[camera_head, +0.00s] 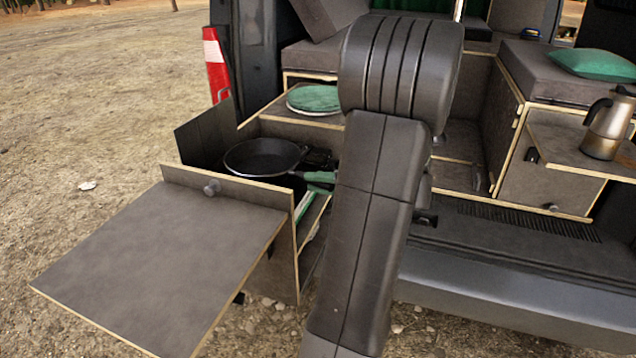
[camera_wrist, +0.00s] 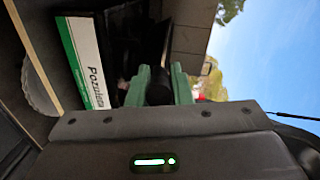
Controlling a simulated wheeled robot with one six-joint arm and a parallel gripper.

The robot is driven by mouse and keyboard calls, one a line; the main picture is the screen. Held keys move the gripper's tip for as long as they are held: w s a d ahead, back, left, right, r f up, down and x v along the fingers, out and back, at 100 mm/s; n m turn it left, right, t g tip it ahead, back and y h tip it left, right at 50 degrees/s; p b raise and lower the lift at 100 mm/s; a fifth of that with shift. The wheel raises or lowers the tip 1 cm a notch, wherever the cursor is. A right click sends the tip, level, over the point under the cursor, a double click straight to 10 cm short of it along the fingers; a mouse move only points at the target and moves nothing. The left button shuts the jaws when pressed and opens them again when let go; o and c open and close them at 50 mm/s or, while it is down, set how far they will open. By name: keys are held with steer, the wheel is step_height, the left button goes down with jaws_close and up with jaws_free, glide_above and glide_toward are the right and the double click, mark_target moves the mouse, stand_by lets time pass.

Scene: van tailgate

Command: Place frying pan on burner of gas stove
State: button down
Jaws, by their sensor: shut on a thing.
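The black frying pan (camera_head: 262,157) is in the open pull-out kitchen box at the van's rear left. My gripper (camera_head: 320,182), with green fingers, is at the pan's right side and shut on its handle. In the wrist view my gripper (camera_wrist: 160,80) has the dark handle (camera_wrist: 158,94) between its fingers. A black part (camera_head: 318,159) just right of the pan may be the gas stove. The burner cannot be made out; the pan and arm block the view. I cannot tell whether the pan touches anything below it.
A flap (camera_head: 160,262) extends in front of the box. A green plate (camera_head: 314,98) lies on the counter behind. A moka pot (camera_head: 608,125) stands on the right shelf. In the wrist view a white-and-green printed panel (camera_wrist: 85,60) is close beside the fingers. My arm covers the middle.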

steer(key=c, duration=1.3)
jaws_free()
steer(key=shift+s, duration=0.1)
steer(key=shift+r, duration=0.1)
steer(key=shift+d, duration=0.15)
steer(key=v, duration=1.1)
steer(key=shift+s+d, duration=0.15)
steer(key=shift+d, duration=0.2)
